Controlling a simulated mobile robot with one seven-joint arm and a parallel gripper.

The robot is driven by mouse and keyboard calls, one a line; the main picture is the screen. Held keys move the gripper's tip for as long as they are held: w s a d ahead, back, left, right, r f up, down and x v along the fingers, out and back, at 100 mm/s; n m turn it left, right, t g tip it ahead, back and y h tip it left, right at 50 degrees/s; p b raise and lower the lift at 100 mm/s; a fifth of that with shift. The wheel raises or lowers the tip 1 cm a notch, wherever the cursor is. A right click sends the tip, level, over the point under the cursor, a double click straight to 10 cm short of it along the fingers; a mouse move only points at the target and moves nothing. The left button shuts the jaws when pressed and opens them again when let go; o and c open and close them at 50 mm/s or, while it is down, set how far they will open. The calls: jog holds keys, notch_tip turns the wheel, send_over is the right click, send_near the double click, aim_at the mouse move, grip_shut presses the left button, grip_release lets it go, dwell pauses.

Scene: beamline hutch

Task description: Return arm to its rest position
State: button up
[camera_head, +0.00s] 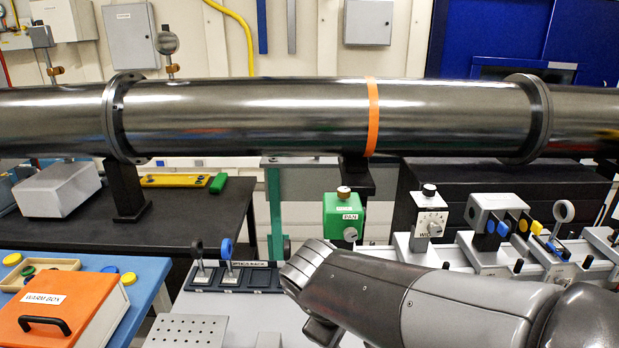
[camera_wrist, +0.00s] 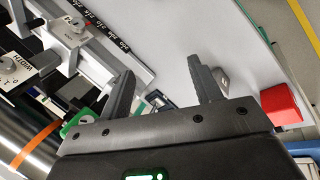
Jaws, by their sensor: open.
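My gripper (camera_wrist: 161,65) shows in the wrist view with its two grey fingers spread apart and nothing between them. A pale table surface lies beyond the fingertips. In the head view my grey arm reaches in from the lower right, over the pale table (camera_head: 185,331). Its end is just right of the optics rack (camera_head: 262,291), and the fingers cannot be made out there.
A steel beam pipe (camera_head: 250,115) crosses above the tables. A green PAN box (camera_head: 343,215) and a WIDTH knob unit (camera_head: 429,220) stand behind my arm. An orange box (camera_head: 65,310) sits at lower left. A red block (camera_wrist: 281,104) shows in the wrist view.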

jog(key=s+d+r+m+t+y, duration=0.2)
jog(key=s+d+r+m, duration=0.3)
jog(key=m, duration=0.5)
jog(key=shift+s+d+m+y, duration=0.3)
jog(key=shift+s+d+y, duration=0.3)
jog(key=shift+s+d, duration=0.95)
